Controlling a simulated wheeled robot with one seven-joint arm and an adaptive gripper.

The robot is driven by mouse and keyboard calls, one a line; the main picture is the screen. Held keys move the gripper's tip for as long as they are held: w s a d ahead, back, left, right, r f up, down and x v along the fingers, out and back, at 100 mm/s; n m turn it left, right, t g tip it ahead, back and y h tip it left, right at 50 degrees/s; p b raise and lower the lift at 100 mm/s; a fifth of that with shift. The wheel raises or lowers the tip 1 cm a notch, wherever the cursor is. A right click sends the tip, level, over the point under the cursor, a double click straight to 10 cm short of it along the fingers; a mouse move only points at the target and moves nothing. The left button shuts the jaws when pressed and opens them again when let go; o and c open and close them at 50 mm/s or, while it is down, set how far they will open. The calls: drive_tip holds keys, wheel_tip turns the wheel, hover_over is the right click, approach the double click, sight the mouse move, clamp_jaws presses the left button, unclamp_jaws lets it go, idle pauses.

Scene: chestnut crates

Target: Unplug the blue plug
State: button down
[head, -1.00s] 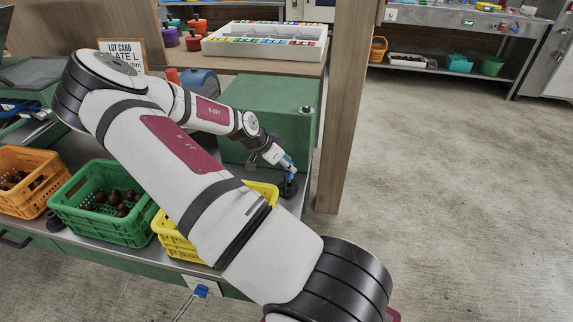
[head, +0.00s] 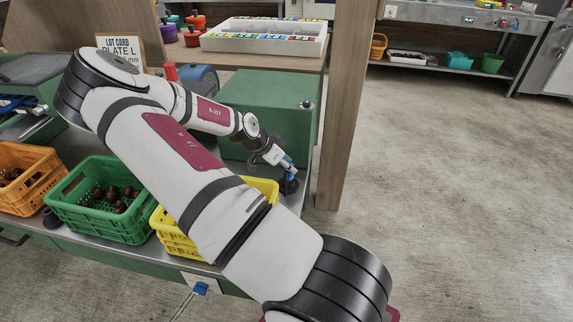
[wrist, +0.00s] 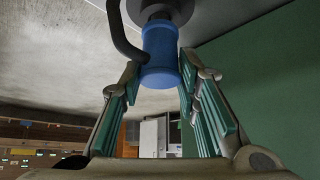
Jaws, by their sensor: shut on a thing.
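The blue plug (wrist: 160,56) shows in the wrist view as a blue cylinder between the fingertips of my gripper (wrist: 158,75). Its upper end meets a dark round fitting (wrist: 160,10), and a black cable curves down beside it on the left. I cannot tell whether the plug is still seated in this fitting. In the head view my gripper (head: 287,164) is at the right end of the bench, shut on the plug, just above a dark base (head: 288,184). Another blue plug-like piece (head: 200,288) with a cable sits on a white plate on the bench front.
A green box (head: 270,110) stands right behind my gripper. A yellow crate (head: 175,240), a green crate (head: 105,225) and an orange crate (head: 30,195) line the bench front. A wooden post (head: 338,130) rises at the right. The floor to the right is clear.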

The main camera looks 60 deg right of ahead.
drive_tip(key=shift+f+b, duration=0.55)
drive_tip(key=shift+f, duration=0.25)
drive_tip(key=c, duration=1.1)
unclamp_jaws()
drive_tip(key=shift+v, duration=6.05)
drive_tip(key=shift+a, duration=0.15)
